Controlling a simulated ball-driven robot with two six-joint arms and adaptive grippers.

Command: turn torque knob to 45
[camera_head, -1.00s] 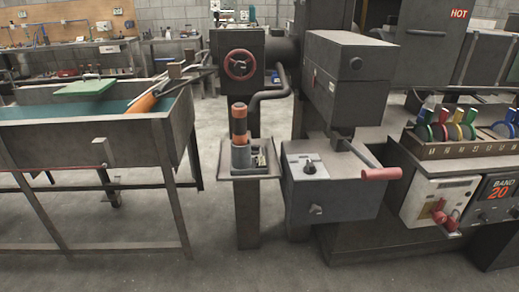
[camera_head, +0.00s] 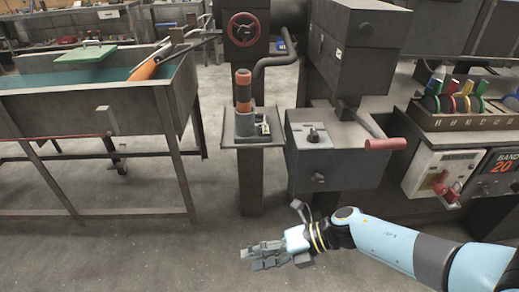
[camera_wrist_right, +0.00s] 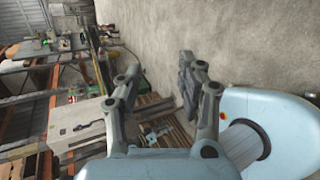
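A dark knob (camera_head: 313,135) stands on a light plate (camera_head: 300,127) on top of the grey machine box; its setting is too small to read, and I cannot tell for certain that it is the torque knob. A second small knob (camera_head: 318,178) is on the box's front face. My right gripper (camera_head: 260,256) is low in front of the machine, below and to the left of the knobs, touching nothing. In the right wrist view its two fingers (camera_wrist_right: 155,78) are apart with nothing between them. My left gripper is not in view.
A red-handled lever (camera_head: 385,144) sticks out right of the plate. A stand (camera_head: 255,140) with an orange-and-black cylinder (camera_head: 243,90) is left of it. A water trough (camera_head: 85,85) is at left, a red-handled panel (camera_head: 440,175) at right. The floor in front is clear.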

